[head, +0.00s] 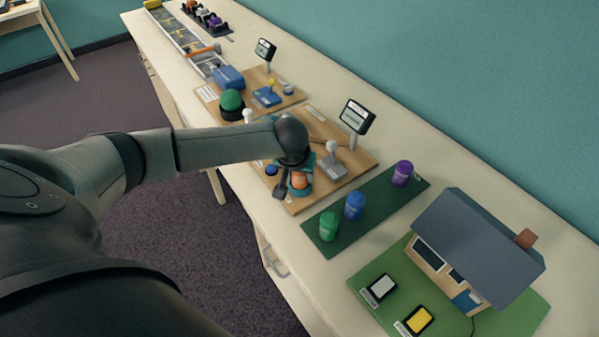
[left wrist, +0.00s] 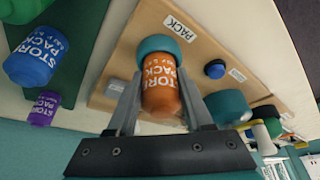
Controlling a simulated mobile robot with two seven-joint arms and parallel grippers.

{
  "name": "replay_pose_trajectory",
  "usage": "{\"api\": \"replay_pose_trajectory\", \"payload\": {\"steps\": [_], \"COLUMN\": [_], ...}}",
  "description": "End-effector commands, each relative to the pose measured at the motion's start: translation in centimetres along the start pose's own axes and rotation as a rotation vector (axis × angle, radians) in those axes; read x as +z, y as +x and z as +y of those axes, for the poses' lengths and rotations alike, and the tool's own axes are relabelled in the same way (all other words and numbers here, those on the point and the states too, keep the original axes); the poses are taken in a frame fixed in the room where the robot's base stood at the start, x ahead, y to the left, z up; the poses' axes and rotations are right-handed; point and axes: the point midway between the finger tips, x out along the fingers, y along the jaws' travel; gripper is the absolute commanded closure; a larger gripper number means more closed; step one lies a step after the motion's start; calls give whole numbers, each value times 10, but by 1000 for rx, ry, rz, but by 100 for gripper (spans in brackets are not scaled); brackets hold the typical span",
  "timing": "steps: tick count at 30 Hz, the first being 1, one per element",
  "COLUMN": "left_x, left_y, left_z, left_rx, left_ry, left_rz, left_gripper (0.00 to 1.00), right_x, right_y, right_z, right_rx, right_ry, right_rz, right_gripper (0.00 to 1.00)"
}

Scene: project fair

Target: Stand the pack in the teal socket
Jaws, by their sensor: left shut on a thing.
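The pack is an orange can (left wrist: 160,85) with white lettering. My left gripper (left wrist: 156,105) is shut on its sides. The pack's far end meets the teal socket (left wrist: 163,46) on the wooden board, beside the PACK label. I cannot tell how deep the pack sits. In the head view the pack (head: 299,181) looks about upright over the teal ring (head: 300,191), and my left gripper (head: 290,178) partly hides both. My right gripper is not in view.
On the same board are a blue button (left wrist: 215,69), a grey lever box (head: 332,166) and a small screen (head: 356,117). Green, blue (head: 354,206) and purple packs stand on a dark green mat (head: 385,206). A model house (head: 470,245) stands at right.

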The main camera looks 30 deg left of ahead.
Motion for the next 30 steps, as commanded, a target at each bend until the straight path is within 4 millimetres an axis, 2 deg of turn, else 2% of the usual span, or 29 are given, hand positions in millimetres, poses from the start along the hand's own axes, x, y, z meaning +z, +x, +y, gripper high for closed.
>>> {"api": "replay_pose_trajectory", "payload": {"steps": [30], "left_x": [0], "left_y": [-1], "left_z": [0], "left_rx": [0], "left_ry": [0], "left_rz": [0], "left_gripper": [100], "right_x": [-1], "right_y": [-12], "right_z": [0], "right_rx": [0], "right_ry": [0], "right_rz": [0], "right_gripper": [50]}}
